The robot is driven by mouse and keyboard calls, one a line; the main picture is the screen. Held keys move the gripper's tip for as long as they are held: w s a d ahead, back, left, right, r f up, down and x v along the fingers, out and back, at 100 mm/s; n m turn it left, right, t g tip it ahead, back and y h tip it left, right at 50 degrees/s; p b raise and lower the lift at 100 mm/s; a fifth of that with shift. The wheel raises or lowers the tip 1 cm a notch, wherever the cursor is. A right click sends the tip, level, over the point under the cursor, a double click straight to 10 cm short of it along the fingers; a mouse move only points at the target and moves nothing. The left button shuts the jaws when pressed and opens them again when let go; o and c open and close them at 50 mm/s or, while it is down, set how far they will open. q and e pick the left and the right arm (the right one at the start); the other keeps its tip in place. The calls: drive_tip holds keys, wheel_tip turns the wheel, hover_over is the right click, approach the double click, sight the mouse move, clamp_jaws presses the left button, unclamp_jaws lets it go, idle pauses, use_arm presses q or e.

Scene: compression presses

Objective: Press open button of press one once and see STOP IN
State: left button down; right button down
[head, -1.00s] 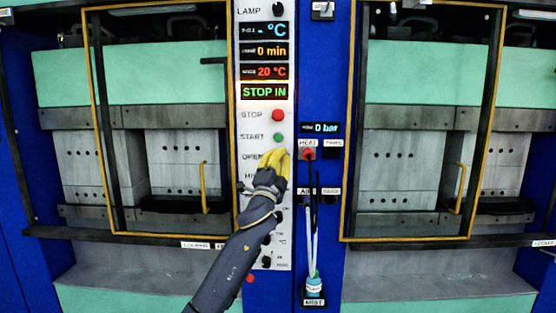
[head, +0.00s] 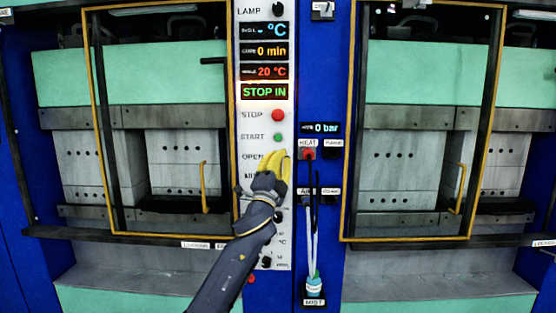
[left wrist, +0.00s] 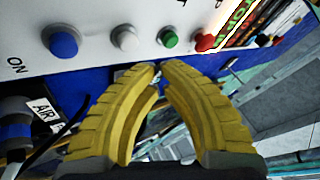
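My left gripper (head: 279,154) is in front of the white control panel of the press at left, at the height of the OPEN label (head: 252,157). In the left wrist view its yellow fingers (left wrist: 158,66) are closed tip to tip, with nothing between them. In the head view the gripper hides the button beside OPEN. A green STOP IN display (head: 264,92) is lit. My right gripper is not in view.
The red STOP button (head: 278,115) and green START button (head: 278,138) sit above the gripper. A blue column with a red HEAT knob (head: 308,153) and a hanging hose (head: 311,240) is at right. Yellow-framed press doors (head: 204,187) flank the panel.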

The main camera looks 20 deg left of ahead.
use_arm(q)
drive_tip(key=s, duration=0.1)
drive_tip(key=s+d, duration=0.1)
drive_tip(key=s, duration=0.1)
drive_tip(key=shift+s, duration=0.2)
idle(0.7)
